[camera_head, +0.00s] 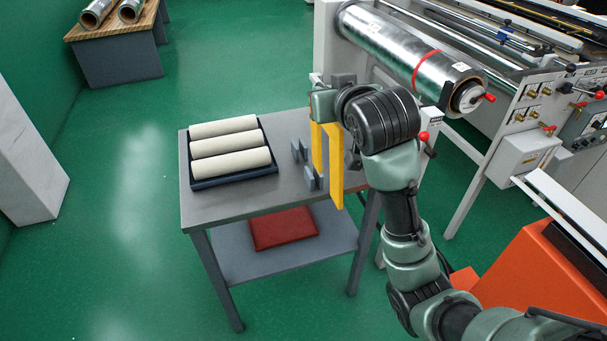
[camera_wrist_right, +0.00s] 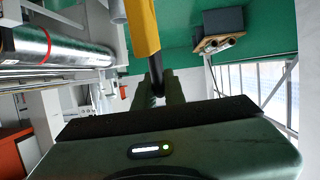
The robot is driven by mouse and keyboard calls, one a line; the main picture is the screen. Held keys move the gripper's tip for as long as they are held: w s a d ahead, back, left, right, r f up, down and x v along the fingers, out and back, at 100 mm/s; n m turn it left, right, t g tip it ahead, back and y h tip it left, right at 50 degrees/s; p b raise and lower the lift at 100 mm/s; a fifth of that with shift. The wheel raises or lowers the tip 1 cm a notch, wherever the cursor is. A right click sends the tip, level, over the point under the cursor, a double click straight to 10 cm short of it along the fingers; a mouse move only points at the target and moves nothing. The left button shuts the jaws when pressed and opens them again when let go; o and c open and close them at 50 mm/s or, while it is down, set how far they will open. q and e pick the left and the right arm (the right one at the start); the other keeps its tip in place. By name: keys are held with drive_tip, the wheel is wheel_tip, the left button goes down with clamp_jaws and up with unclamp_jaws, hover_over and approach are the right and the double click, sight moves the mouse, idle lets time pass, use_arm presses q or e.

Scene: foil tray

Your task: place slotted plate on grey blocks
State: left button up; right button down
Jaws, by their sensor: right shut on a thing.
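The yellow slotted plate (camera_head: 335,165) hangs upright below my right gripper (camera_head: 321,103), showing as two long strips with a gap between them. My right gripper is shut on it above the right side of the grey table. In the right wrist view a yellow strip of the plate (camera_wrist_right: 143,32) runs up from the dark fingers (camera_wrist_right: 157,92). Two grey slotted blocks (camera_head: 299,151) (camera_head: 309,179) stand on the table just left of the plate's strips. The plate is apart from the left one; contact with the nearer one cannot be told. My left gripper is not in view.
A dark tray (camera_head: 236,178) with three cream rolls (camera_head: 225,143) fills the left of the grey table (camera_head: 215,207). A red flat item (camera_head: 283,229) lies on the lower shelf. A large machine with a foil roll (camera_head: 405,48) stands close behind on the right.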

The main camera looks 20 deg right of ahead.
drive_tip(key=w+d+r+t+b, duration=0.1)
drive_tip(key=w+r, duration=0.1)
drive_tip(key=w, duration=0.4)
drive_tip(key=w+r+y+b, duration=0.1)
drive_tip(key=w+r, duration=0.2)
drive_tip(key=w, duration=0.3)
drive_tip(key=w+d+r+t+b, duration=0.1)
drive_tip(key=w+r, duration=0.1)
drive_tip(key=w, duration=0.3)
wheel_tip(320, 180, down, 20)
drive_tip(key=p, duration=0.2)
drive_tip(key=shift+n, duration=0.3)
drive_tip(key=shift+w+f, duration=0.1)
drive_tip(key=c, duration=1.9)
unclamp_jaws()
drive_tip(key=shift+f, duration=0.3)
drive_tip(key=o, duration=0.4)
drive_tip(key=shift+r, duration=0.15)
